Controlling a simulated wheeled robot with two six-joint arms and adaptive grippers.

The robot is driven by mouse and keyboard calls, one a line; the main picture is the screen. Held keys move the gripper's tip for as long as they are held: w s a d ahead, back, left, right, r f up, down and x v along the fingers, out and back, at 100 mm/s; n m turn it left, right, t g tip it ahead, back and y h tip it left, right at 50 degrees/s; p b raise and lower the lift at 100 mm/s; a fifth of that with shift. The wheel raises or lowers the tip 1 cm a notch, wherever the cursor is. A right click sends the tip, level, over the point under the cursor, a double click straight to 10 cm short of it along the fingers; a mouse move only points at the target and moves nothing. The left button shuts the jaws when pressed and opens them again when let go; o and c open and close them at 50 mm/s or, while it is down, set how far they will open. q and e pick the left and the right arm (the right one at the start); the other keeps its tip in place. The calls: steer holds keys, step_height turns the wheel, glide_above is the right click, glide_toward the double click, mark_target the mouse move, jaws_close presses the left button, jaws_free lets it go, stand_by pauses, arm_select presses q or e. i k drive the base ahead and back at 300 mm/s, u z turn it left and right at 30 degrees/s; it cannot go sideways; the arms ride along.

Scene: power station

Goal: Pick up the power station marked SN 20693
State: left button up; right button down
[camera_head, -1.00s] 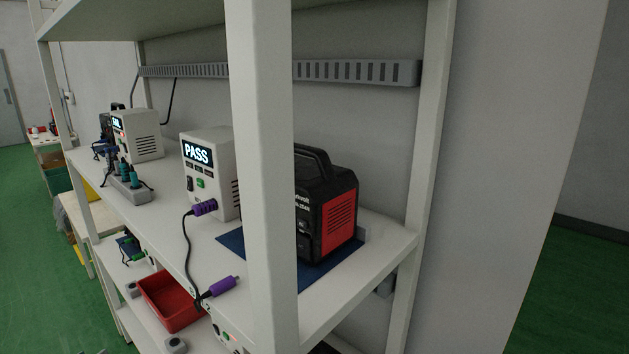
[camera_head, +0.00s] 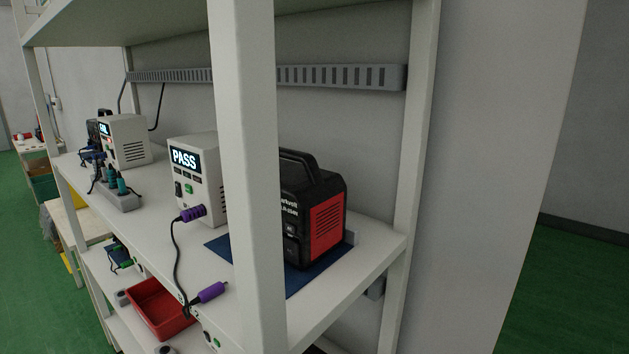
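A black and red power station (camera_head: 326,222) with a top carry handle stands upright on a dark blue mat (camera_head: 307,281) on the middle shelf. The rack's white front post (camera_head: 248,180) hides its left part. Small white print shows on its front, but the serial number is too small to read. Another dark unit (camera_head: 93,130) stands at the far left end of the shelf, mostly hidden behind a white tester. Neither of my grippers is in view.
A white tester (camera_head: 198,185) reading PASS stands left of the mat, with a purple plug and cable. A farther white tester (camera_head: 124,141) stands behind a grey socket strip (camera_head: 119,197). A red bin (camera_head: 160,308) sits lower. Green floor is clear at right.

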mark_target(313, 199)
steer(key=z, duration=2.25)
steer(key=i, duration=2.6)
steer(key=u, duration=3.35)
